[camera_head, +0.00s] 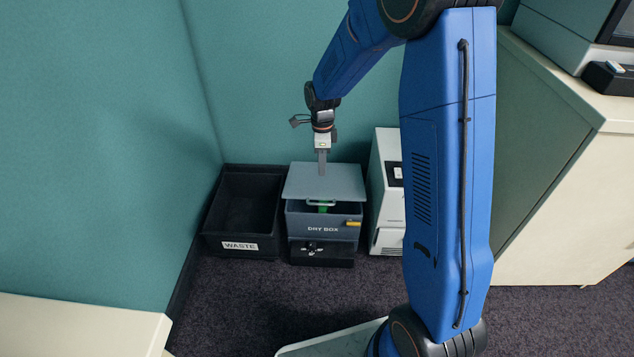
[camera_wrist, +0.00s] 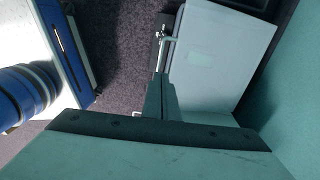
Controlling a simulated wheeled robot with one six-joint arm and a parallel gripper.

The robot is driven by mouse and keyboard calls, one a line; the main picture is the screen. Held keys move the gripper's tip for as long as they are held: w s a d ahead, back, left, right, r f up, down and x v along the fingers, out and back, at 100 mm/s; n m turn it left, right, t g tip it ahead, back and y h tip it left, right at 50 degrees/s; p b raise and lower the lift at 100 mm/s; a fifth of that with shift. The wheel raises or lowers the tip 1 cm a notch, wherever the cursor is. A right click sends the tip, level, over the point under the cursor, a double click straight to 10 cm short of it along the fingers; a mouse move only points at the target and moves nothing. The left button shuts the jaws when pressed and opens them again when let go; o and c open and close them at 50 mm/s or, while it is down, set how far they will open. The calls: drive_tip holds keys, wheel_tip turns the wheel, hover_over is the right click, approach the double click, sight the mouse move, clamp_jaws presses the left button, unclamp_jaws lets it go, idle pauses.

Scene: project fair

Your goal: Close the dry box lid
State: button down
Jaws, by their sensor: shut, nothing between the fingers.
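The dry box (camera_head: 322,226) is a dark blue-grey box on the floor with a "DRY BOX" label and a yellow tab on its front. Its flat grey lid (camera_head: 335,184) is ajar, with a gap along the front where something green shows inside. A pale handle (camera_head: 320,203) is at the lid's front edge. The lid also shows in the wrist view (camera_wrist: 225,60), with its handle edge on the left. My gripper (camera_head: 321,172) is shut and empty, pointing down over the lid's middle. I cannot tell whether the fingertips touch it. The fingers also show in the wrist view (camera_wrist: 162,82).
A black waste bin (camera_head: 238,205) stands close on the left. A white appliance (camera_head: 387,190) stands close on the right. A teal wall (camera_head: 275,90) is right behind. Carpet (camera_head: 250,300) in front is clear. A cream cabinet (camera_head: 550,190) is farther right.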

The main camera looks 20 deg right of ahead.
approach(321, 196)
drive_tip(key=s+f, duration=0.2)
drive_tip(key=s+a+f, duration=0.1)
drive_tip(key=s+f, duration=0.1)
drive_tip(key=f, duration=0.1)
drive_tip(key=shift+s+a+f, duration=0.2)
drive_tip(key=shift+s, duration=0.05)
idle(0.3)
drive_tip(key=shift+f, duration=0.1)
wheel_tip(321, 196, down, 10)
drive_tip(key=s, duration=0.2)
drive_tip(key=shift+s+a, duration=0.25)
drive_tip(key=shift+a, duration=0.1)
